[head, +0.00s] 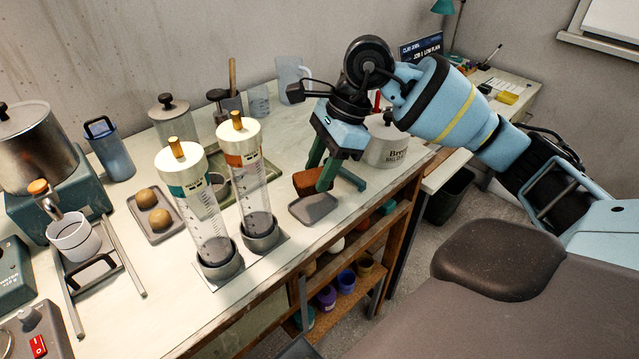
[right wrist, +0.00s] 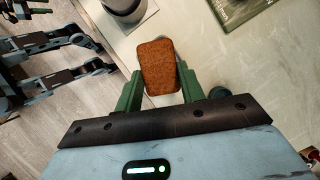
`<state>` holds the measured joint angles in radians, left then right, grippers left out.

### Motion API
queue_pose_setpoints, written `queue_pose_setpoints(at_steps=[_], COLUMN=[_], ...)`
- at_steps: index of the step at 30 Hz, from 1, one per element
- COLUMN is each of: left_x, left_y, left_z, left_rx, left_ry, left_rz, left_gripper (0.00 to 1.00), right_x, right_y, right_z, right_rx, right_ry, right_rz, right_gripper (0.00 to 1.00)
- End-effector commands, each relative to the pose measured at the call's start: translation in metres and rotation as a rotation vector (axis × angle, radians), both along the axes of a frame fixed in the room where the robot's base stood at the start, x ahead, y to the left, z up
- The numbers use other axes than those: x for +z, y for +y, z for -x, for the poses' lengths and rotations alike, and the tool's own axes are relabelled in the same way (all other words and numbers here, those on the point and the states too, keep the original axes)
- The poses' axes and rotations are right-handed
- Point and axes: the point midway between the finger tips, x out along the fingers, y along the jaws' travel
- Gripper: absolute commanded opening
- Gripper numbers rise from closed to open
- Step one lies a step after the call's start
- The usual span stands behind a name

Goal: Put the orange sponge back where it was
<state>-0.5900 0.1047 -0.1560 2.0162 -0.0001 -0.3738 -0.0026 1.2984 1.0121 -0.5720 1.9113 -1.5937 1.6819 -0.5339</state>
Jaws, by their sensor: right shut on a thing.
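My right gripper (head: 328,172) is shut on the orange sponge (head: 308,182), a brown-orange block. In the head view the sponge is partly hidden behind the green fingers, just above and behind a small grey tray (head: 313,209) near the table's front edge. In the right wrist view the sponge (right wrist: 158,66) sits between the two green fingers of the gripper (right wrist: 160,90). I cannot tell whether the sponge touches the worktop. My left gripper does not show.
Two clear graduated cylinders (head: 205,210) (head: 252,185) stand upright left of the grey tray. A white lidded pot (head: 388,148) stands right behind the gripper. Open shelves (head: 345,262) lie below the table edge.

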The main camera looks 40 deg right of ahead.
Motion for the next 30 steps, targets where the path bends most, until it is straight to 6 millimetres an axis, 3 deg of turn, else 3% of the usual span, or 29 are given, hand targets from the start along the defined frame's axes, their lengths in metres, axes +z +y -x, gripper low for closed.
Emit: queue_pose_setpoints(at_steps=[5,14,27,28,30], left_x=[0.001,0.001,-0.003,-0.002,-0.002], left_y=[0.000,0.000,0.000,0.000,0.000], left_z=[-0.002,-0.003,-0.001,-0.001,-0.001], left_rx=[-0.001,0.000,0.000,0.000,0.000], left_ry=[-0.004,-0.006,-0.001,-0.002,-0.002], left_rz=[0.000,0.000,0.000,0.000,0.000], left_gripper=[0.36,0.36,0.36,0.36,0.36], right_x=[-0.003,-0.037,-0.043,-0.042,-0.042], right_y=[0.000,0.000,0.000,0.000,0.000], right_z=[0.000,0.001,0.000,0.000,0.000], right_rx=[0.001,0.001,0.000,0.001,0.001], right_ry=[0.000,0.002,0.000,0.000,-0.001], right_rz=[0.001,0.001,0.000,0.000,0.000], right_gripper=[0.17,0.17,0.17,0.43,0.52])
